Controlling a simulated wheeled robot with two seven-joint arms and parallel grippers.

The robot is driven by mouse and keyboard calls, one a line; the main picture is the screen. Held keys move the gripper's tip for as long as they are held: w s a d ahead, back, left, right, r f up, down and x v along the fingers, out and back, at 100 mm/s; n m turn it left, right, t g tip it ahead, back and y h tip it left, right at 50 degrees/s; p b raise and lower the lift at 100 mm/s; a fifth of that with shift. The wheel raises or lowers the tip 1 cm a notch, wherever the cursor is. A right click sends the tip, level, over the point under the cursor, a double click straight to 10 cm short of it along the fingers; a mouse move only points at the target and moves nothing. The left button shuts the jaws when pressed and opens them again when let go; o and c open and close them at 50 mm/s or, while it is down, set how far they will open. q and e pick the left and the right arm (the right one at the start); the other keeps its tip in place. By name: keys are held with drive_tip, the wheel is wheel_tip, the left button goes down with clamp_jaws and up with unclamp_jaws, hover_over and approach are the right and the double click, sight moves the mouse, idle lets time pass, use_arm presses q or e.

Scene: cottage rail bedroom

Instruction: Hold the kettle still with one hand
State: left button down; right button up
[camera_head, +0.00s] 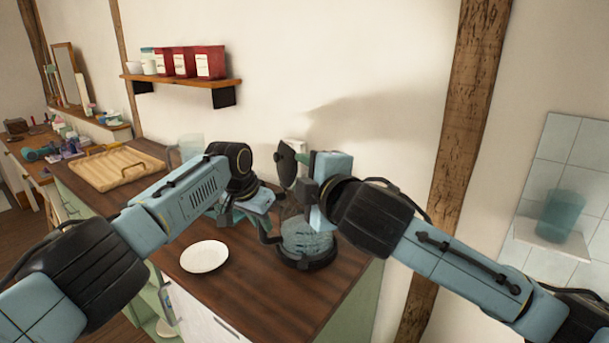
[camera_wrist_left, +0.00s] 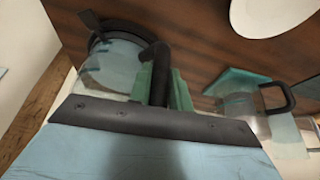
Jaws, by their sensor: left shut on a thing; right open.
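The kettle (camera_head: 308,240) has a clear body and a black base and stands on the dark wooden counter. In the left wrist view the kettle (camera_wrist_left: 108,62) shows with its black handle (camera_wrist_left: 157,65) between my green fingertips. My left gripper (camera_head: 266,220) is shut on this handle, at the kettle's left side. My right gripper (camera_head: 302,180) is open above the kettle, beside a dark round piece (camera_head: 286,163) that looks like a raised lid. Whether they touch is unclear. My right gripper and wrist hide part of the kettle's top.
A white plate (camera_head: 204,257) lies on the counter (camera_head: 245,288), left of the kettle. A wooden tray (camera_head: 110,167) and a clear container (camera_head: 190,146) are farther back. A wall shelf (camera_head: 190,84) holds red canisters. A timber post (camera_head: 468,130) stands to the right.

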use_arm(q)
drive_tip(key=c, duration=1.2)
unclamp_jaws()
drive_tip(key=shift+r, duration=0.15)
